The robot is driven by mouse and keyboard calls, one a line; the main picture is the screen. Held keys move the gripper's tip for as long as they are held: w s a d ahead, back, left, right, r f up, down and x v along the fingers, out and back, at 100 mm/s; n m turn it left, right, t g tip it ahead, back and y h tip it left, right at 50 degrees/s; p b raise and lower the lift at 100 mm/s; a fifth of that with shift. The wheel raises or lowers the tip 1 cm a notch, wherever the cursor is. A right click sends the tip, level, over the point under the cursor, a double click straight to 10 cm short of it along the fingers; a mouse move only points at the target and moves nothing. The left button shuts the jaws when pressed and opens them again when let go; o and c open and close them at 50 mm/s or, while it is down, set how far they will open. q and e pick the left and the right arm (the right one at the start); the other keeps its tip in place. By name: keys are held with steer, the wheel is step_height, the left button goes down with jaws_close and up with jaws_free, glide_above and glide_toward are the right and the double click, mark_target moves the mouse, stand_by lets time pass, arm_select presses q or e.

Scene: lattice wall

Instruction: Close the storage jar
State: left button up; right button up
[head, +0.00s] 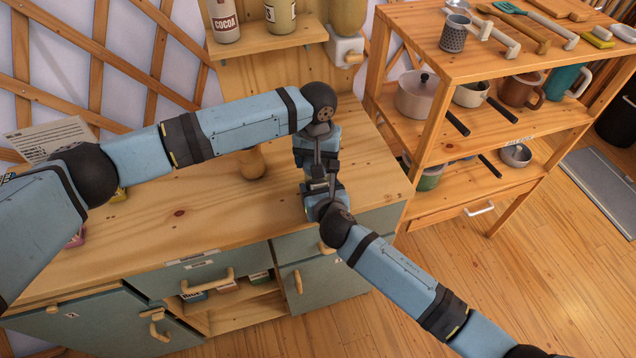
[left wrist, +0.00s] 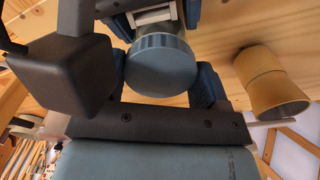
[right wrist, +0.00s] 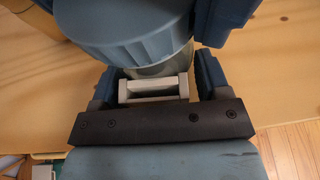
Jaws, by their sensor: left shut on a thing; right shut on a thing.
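The jar's round blue-grey ribbed lid (left wrist: 162,66) is between the fingers of my left gripper (left wrist: 160,85), which is shut on it. In the right wrist view the lid (right wrist: 125,30) sits right over the pale jar body (right wrist: 160,64); I cannot tell whether it is fully seated. My right gripper (right wrist: 160,80) is shut on the jar body below the lid. In the head view my left gripper (head: 318,150) is above my right gripper (head: 320,188), over the counter's right front part. The jar is mostly hidden there by the grippers.
The wooden counter (head: 200,225) lies below. A wooden turned object (head: 250,162) stands behind my left arm, close to the grippers. Cocoa (head: 223,20) and another jar stand on the back shelf. A shelf rack (head: 450,120) with pots is at right. Open floor lies front right.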

arm_select(q)
steer(key=o, duration=1)
steer(key=shift+r, duration=2.25)
steer(key=shift+c, duration=0.4)
